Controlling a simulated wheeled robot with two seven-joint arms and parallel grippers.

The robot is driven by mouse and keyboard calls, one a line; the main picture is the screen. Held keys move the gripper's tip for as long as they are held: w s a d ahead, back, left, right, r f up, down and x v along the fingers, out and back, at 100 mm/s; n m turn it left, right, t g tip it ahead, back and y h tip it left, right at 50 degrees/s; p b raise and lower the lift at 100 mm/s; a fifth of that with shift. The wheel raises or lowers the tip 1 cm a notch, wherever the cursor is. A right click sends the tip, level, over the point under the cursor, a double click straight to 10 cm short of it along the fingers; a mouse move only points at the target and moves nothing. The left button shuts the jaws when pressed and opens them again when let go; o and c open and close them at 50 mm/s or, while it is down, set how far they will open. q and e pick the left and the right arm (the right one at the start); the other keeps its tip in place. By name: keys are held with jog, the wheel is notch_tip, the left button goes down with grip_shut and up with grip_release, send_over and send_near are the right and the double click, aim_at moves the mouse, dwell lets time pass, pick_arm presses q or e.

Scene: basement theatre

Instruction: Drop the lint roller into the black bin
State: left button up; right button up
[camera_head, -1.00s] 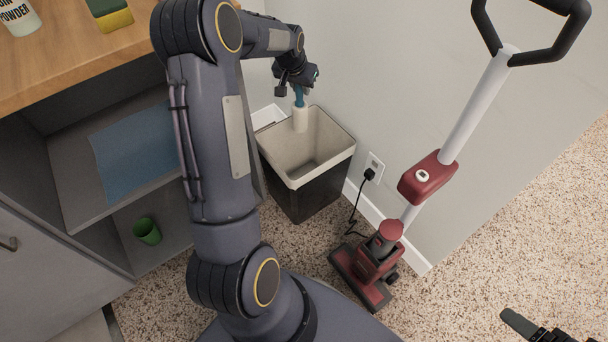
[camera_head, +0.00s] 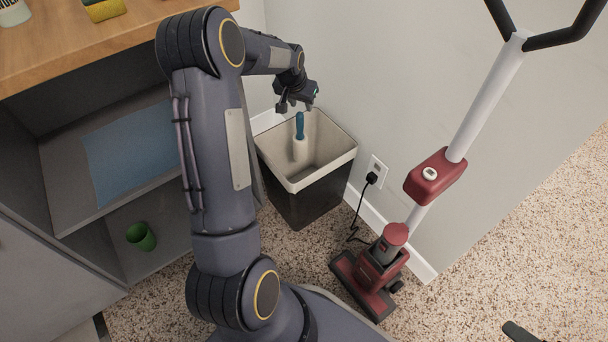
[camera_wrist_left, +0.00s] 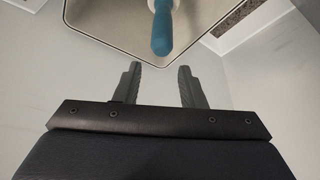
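The lint roller, with a blue handle (camera_head: 300,122) and a white roll, is upright within the opening of the black bin (camera_head: 308,203), below my left gripper (camera_head: 296,106). I cannot tell whether it touches the bin's floor. The bin has a light lining and rim. In the left wrist view, the fingers (camera_wrist_left: 157,82) are spread apart with nothing between them, and the blue handle (camera_wrist_left: 162,32) lies beyond their tips, over the bin's light inside (camera_wrist_left: 110,18). Only a dark tip of what looks like my right gripper (camera_head: 520,332) shows at the bottom right.
A red and white upright floor cleaner (camera_head: 378,262) stands right of the bin, near a wall outlet (camera_head: 376,170) with a plugged cord. A wooden counter (camera_head: 110,45) with open shelves is on the left; a green cup (camera_head: 141,237) sits on the low shelf.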

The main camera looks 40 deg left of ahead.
pick_arm(q)
jog(key=shift+o, duration=0.8)
jog(key=p+v, duration=0.3)
jog(key=v, duration=0.4)
jog(key=shift+r, duration=0.35)
jog(key=shift+s, duration=0.15)
